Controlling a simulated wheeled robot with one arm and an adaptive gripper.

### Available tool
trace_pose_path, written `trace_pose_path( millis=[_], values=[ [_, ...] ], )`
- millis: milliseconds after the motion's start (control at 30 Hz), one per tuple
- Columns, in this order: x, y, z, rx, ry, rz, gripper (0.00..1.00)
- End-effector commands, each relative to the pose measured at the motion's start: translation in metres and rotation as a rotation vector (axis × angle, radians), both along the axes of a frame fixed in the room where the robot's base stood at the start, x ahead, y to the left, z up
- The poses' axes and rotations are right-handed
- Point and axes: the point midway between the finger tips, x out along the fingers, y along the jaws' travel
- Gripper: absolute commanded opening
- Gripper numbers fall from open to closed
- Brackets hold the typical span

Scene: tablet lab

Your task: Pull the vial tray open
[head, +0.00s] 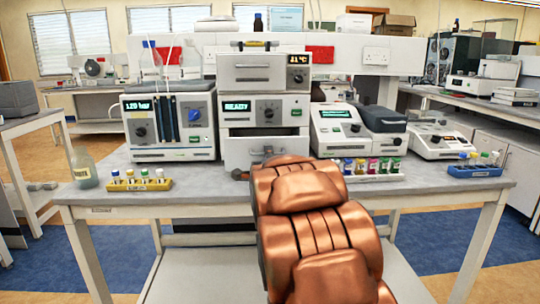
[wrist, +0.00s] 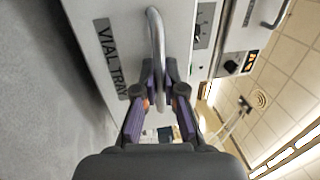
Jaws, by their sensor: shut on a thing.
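The vial tray (wrist: 128,25) shows in the wrist view as a pale front panel with a grey "VIAL TRAY" label. Its metal bar handle (wrist: 155,30) passes between the fingers of my gripper (wrist: 162,85), which is shut on it. In the head view the vial tray (head: 238,152) is the lowest front of the middle instrument stack (head: 265,108). A dark gap shows just above this front; I cannot tell how far out the tray stands. My copper arm hides part of the front, and the gripper is mostly hidden there.
On the bench (head: 105,190), a dial instrument (head: 168,127) stands left of the stack and a grey-white analyser (head: 340,130) right.

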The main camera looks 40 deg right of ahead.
Motion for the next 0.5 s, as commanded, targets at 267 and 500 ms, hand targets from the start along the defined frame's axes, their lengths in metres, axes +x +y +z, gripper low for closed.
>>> trace_pose_path(
  millis=[267, 500],
  values=[
    [-0.0008, -0.0012, 0.0, 0.001, -0.001, -0.002, 0.2],
    [-0.0005, -0.0008, 0.0, 0.001, -0.001, -0.001, 0.2]
  ],
)
